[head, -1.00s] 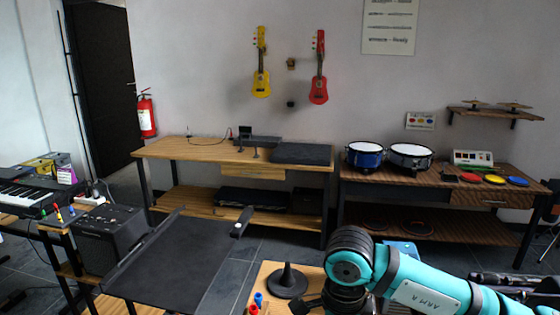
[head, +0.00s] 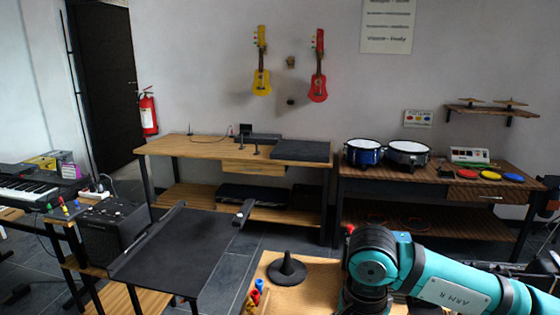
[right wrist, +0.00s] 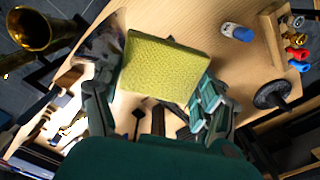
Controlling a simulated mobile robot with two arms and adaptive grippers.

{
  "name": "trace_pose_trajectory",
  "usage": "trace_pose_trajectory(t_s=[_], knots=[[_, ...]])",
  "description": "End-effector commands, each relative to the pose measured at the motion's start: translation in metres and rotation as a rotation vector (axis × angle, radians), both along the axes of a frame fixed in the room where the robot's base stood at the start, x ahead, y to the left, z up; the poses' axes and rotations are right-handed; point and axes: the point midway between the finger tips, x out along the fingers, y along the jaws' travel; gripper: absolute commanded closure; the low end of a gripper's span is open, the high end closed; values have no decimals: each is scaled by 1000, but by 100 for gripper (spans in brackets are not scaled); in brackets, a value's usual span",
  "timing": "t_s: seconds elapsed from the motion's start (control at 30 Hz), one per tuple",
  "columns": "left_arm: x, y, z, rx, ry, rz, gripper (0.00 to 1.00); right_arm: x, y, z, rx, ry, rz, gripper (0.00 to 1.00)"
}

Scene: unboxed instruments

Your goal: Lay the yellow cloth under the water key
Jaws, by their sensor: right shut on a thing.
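The yellow cloth (right wrist: 165,66) is a folded, textured pad in the right wrist view. My right gripper (right wrist: 160,78) is shut on it, with one dark finger on each side, above the wooden table (right wrist: 185,20). In the head view my right arm's dark wrist hides the gripper and the cloth. A brass bell (right wrist: 32,32) shows at the upper left of the right wrist view, apart from the cloth. I cannot make out the water key in either view. My left gripper is not in view.
A black cone stand (head: 287,268) stands on the wooden table; it also shows in the right wrist view (right wrist: 272,94). A blue and white bottle (right wrist: 237,32) lies near the cloth. Small red and blue pieces (right wrist: 298,60) sit by the edge. A black tray-like surface (head: 175,250) stands left.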

Motion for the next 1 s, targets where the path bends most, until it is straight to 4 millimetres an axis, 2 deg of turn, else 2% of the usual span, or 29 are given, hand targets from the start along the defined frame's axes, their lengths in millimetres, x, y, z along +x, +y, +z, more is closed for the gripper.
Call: trace_pose_trajectory(t_s=[0.2,0.4,0.5,0.6,0.77,1.0], knots=[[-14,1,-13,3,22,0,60,-9,-26,-5,-10,1,445,50],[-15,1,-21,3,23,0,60,-21,-47,-7,-9,11,872,50],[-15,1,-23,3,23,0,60,-25,-53,-8,-6,12,1024,50],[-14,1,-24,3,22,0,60,-29,-57,-8,-2,15,1127,50],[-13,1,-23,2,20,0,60,-31,-60,-3,-1,13,1196,50],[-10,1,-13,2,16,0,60,-31,-59,38,-2,11,1201,50]])
